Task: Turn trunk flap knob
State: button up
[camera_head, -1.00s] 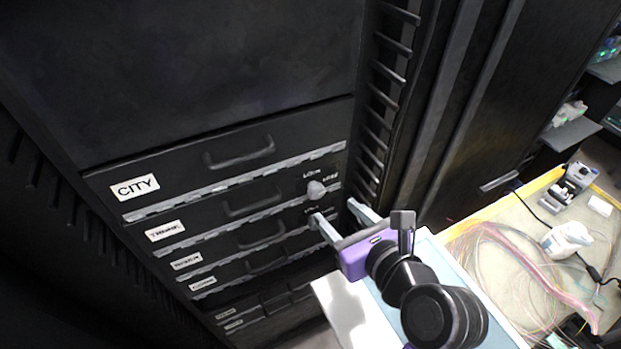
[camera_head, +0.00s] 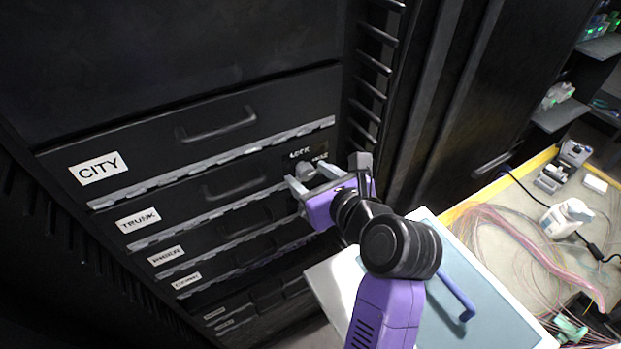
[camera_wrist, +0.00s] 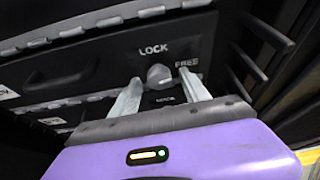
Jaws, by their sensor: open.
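The trunk flap (camera_head: 190,208) is a black drawer-like front in the cabinet, with a white TRUNK label (camera_head: 138,219) at its left and a dark handle. Its light grey round knob (camera_head: 306,171) sits at the right end, under the word LOCK. The wrist view shows the knob (camera_wrist: 159,76) with LOCK above it and a second word, apparently FREE, to its right. My gripper (camera_head: 309,178) is open, with one finger on each side of the knob. In the wrist view my gripper (camera_wrist: 160,92) shows gaps between fingers and knob; contact is not clear.
The CITY flap (camera_head: 215,132) is above, and several labelled flaps are below. A slotted black rack post (camera_head: 370,90) stands close at the right. A light-topped surface (camera_head: 480,300) and a table with loose fibres (camera_head: 520,240) lie at the lower right.

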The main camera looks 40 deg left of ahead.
jog(key=shift+c, duration=0.4)
grip_shut()
jog(key=shift+n, duration=0.3)
jog(key=shift+s+n+t+h+p, duration=0.15)
jog(key=shift+n+t+h+p, duration=0.15)
jog(key=shift+n+t+p, duration=0.45)
jog(key=n+t, duration=0.1)
jog(key=n, duration=0.2)
jog(key=shift+f+t+b, duration=0.15)
jog(key=shift+t+b, duration=0.15)
jog(key=shift+t, duration=0.05)
jog(key=n+t+b, duration=0.1)
jog(key=n+b, duration=0.1)
jog(key=n, duration=0.1)
jog(key=shift+s+f+t, duration=0.1)
jog(key=shift+f+t, duration=0.05)
jog(key=shift+t, duration=0.25)
jog(key=shift+a+n+t+b, duration=0.1)
jog(key=shift+n+t+b, duration=0.5)
jog(key=shift+n+b, duration=0.85)
